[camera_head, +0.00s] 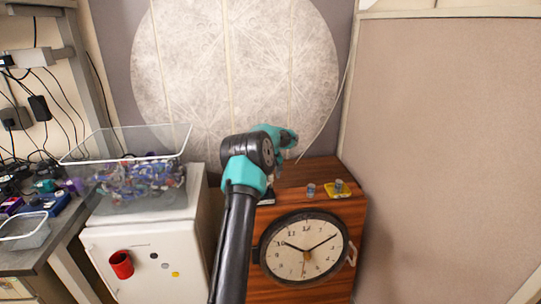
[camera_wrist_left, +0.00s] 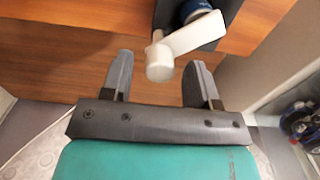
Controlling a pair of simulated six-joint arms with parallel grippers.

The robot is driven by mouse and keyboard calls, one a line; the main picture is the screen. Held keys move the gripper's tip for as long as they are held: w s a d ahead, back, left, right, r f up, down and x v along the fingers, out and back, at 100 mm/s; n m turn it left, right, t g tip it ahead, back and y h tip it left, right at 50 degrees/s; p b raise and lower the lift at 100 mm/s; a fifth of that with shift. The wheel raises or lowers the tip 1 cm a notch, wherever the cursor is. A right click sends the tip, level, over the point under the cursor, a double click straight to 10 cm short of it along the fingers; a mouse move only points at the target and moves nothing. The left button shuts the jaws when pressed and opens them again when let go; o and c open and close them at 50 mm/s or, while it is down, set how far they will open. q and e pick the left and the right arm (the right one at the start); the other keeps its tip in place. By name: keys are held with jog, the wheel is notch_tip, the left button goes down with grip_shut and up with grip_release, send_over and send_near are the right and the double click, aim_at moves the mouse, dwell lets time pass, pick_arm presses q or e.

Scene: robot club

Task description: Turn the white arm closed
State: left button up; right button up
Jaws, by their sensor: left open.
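The white arm (camera_wrist_left: 190,38) shows in the left wrist view. It is a short lever with a rounded knob at its near end, mounted on a dark plate (camera_wrist_left: 168,18) beside a dark blue round part (camera_wrist_left: 194,10). My left gripper (camera_wrist_left: 157,64) is open, with one finger to either side of the knob in the picture. I cannot tell whether a finger touches it. In the head view my left gripper (camera_head: 284,146) is over the top of the wooden cabinet (camera_head: 339,220), and it and my arm hide the white arm. My right gripper is not in view.
A yellow item (camera_head: 336,189) and a small cylinder (camera_head: 311,190) stand on the cabinet top, right of my arm. A clock (camera_head: 304,247) is on its front. At left, a clear bin (camera_head: 130,160) of small things sits on a white fridge (camera_head: 150,225). A beige panel (camera_head: 440,150) bounds the right.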

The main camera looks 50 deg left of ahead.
pick_arm(q)
notch_tip(320, 180, up, 17)
jog(key=shift+f, duration=0.2)
dwell(0.6)
jog(key=w+d+f+m+g+h, duration=0.1)
jog(key=w+d+f, duration=0.2)
jog(key=d+f, duration=0.45)
jog(key=w+d+f+m+g+h, duration=0.1)
jog(key=w+d+f, duration=0.1)
jog(key=d+f, duration=0.55)
jog(key=s+d+f+m+h, duration=0.2)
jog(key=s+d+f+m, duration=0.15)
jog(key=d+f, duration=1.6)
jog(key=s+d+f+m+t, duration=0.1)
jog(key=s+d+f, duration=0.35)
jog(key=d, duration=0.25)
jog(key=s+d+f+m, duration=0.2)
jog(key=s+d+f, duration=0.1)
jog(key=s+d, duration=0.3)
jog(key=s+d+f+m+t, duration=0.1)
jog(key=s+d+m, duration=0.1)
jog(key=s+d, duration=0.5)
jog(key=s, duration=0.3)
jog(key=shift+t, duration=0.4)
